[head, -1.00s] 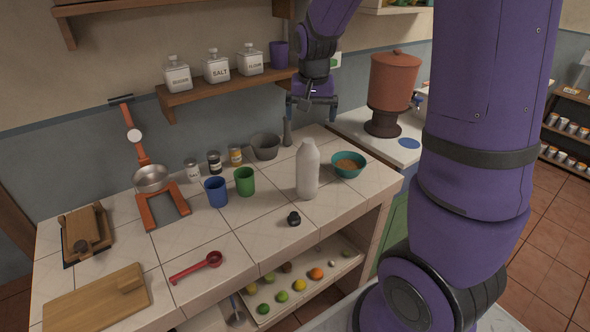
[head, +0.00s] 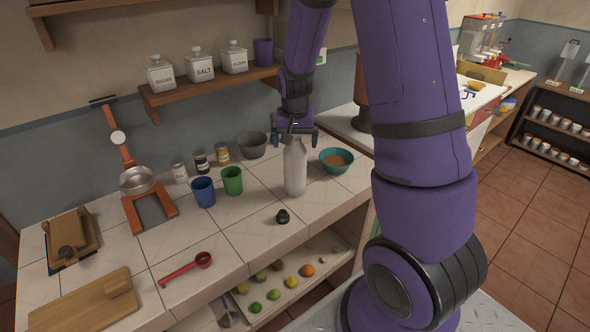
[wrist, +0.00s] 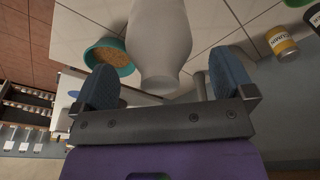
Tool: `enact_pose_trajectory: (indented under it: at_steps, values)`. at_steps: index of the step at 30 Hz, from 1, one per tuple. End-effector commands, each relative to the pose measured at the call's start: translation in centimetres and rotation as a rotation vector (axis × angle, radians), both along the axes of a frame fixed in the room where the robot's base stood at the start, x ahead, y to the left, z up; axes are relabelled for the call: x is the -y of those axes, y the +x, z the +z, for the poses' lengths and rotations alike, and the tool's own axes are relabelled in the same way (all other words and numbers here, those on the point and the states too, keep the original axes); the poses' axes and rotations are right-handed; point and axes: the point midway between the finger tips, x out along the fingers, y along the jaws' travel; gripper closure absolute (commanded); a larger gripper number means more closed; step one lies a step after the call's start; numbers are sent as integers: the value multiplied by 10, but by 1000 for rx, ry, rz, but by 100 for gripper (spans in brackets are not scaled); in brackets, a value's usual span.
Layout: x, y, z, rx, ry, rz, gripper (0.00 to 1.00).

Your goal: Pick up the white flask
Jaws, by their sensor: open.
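The white flask (head: 295,168) stands upright on the tiled counter, left of the teal bowl. My gripper (head: 296,138) is at the flask's top in the head view, pointing down, with its jaws open. In the wrist view the flask (wrist: 158,45) shows large and close, between the two blue finger pads of my gripper (wrist: 165,88). The fingers stand apart, with gaps on both sides of the flask. I cannot tell whether any part of the gripper touches it.
A teal bowl (head: 336,161) stands right of the flask, and a dark stopper (head: 283,216) lies in front. Green (head: 232,181) and blue (head: 204,192) cups and a grey bowl (head: 252,145) stand to the left. The jar shelf (head: 208,87) hangs behind.

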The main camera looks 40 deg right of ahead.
Motion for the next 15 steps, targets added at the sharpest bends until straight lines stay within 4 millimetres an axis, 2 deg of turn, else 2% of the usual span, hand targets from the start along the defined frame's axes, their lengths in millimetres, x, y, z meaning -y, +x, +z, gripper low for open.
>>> enact_pose_trajectory:
  at_steps: [4,13,14,15]
  values:
    - [2,2,-17,-1,0,-1,0]
    - [2,3,-21,0,0,-1,0]
    - [2,3,-21,0,0,-1,2]
    - [2,3,-21,0,0,-1,12]
